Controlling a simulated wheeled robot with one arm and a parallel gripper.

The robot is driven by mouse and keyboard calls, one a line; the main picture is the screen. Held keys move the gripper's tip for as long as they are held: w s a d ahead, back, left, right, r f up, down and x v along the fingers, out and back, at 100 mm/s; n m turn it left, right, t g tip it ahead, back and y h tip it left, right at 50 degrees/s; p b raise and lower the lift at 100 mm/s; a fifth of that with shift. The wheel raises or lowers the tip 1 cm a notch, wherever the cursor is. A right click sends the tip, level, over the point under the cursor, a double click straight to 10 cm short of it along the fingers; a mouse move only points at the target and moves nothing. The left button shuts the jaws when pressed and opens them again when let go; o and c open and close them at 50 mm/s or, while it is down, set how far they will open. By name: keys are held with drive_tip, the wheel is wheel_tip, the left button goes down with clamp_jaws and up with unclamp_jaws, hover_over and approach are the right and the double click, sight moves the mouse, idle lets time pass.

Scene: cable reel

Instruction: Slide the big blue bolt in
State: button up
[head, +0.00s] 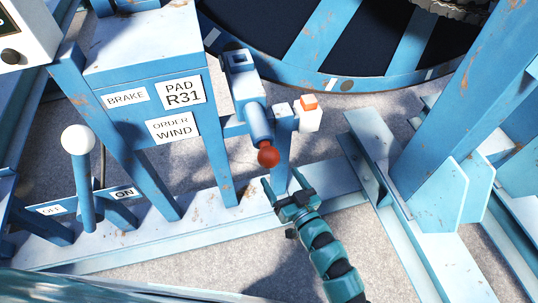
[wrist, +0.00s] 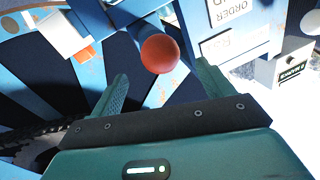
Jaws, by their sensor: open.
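The big blue bolt (head: 258,121) is a thick blue rod with a red ball knob (head: 268,156) on its near end. It comes out of a blue housing (head: 241,70) beside the reel. In the wrist view the red knob (wrist: 160,53) shows near the fingertips, with part of the blue rod behind it. My gripper (head: 286,178) is open and empty, just below the knob in the head view. In the wrist view its two fingers (wrist: 162,72) stand apart on either side of the knob's lower side. Whether they touch it I cannot tell.
A blue stand with a PAD R31 sign (head: 182,92) is at left. A white-knobbed lever (head: 78,140) stands by OFF and ON labels. A white box with an orange top (head: 308,113) sits right of the bolt. The reel (head: 330,45) is behind; blue beams (head: 455,100) rise at right.

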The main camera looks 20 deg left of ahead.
drive_tip(key=p, duration=0.2)
approach(260, 130)
drive_tip(key=a+f, duration=0.1)
drive_tip(key=w+a+f, duration=0.1)
drive_tip(key=f, duration=0.1)
drive_tip(key=shift+a+f, duration=0.15)
drive_tip(key=shift+s, duration=0.1)
drive_tip(key=c, duration=1.3)
drive_tip(key=shift+w+a+f, duration=0.1)
drive_tip(key=shift+w+a, duration=0.05)
drive_tip(key=shift+w, duration=0.1)
drive_tip(key=shift+c, duration=0.2)
drive_tip(key=b+x, duration=0.5)
drive_tip(key=x, duration=0.1)
drive_tip(key=w+d+b+x, duration=0.1)
drive_tip(key=b+x, duration=0.2)
drive_tip(key=shift+w+d+f+b, duration=0.1)
drive_tip(key=shift+d+f+b, duration=0.1)
drive_tip(key=shift+b, duration=0.15)
drive_tip(key=shift+w+a+r+b, duration=0.2)
drive_tip(key=shift+w+a+b, duration=0.1)
drive_tip(key=shift+w+b, duration=0.1)
drive_tip(key=shift+r, duration=0.2)
